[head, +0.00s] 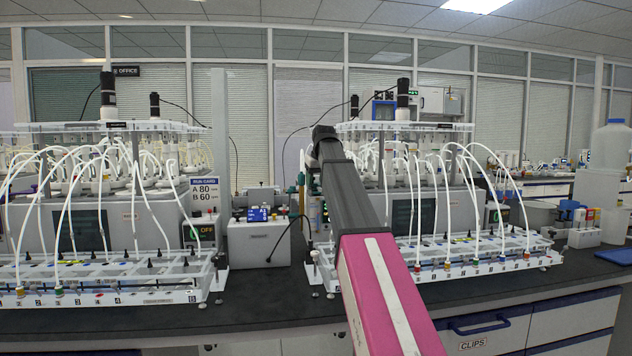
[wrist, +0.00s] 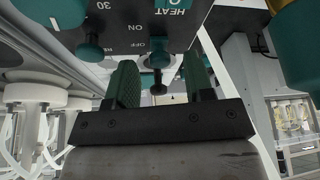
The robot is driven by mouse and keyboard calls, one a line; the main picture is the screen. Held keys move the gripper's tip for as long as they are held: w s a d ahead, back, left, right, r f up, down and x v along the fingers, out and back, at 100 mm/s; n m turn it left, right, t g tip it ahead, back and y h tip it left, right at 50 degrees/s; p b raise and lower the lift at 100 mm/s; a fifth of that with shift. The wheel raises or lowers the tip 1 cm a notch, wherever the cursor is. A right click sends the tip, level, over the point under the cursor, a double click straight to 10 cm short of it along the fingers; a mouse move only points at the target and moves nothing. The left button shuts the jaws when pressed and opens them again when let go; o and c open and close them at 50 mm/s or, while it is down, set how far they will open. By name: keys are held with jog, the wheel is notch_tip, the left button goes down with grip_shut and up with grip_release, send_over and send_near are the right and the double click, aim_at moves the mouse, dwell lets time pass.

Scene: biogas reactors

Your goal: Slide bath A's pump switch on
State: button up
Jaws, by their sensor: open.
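In the wrist view a dark panel face shows upside-down ON and OFF labels, with a small teal slider knob (wrist: 157,60) at the OFF label. My gripper (wrist: 160,80) is open, its two green finger pads on either side of the knob in the picture. I cannot tell whether either pad touches it. Whether this panel belongs to bath A is not readable here. In the head view my arm reaches away toward the back, between the two reactor rigs, and hides the panel and the fingers.
The wrist view also shows a HEAT label and another teal knob (wrist: 90,48) at left. In the head view the left rig (head: 110,280) and right rig (head: 450,265) carry many white tubes. A white box (head: 258,242) and a run card (head: 203,194) stand between them.

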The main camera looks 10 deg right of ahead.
jog(key=shift+f, duration=0.15)
jog(key=shift+c, duration=0.3)
grip_shut()
jog(key=shift+s, duration=1.1)
jog(key=shift+o, duration=0.3)
grip_release()
jog(key=v, duration=1)
jog(key=shift+s+r, duration=0.2)
jog(key=shift+r, duration=0.15)
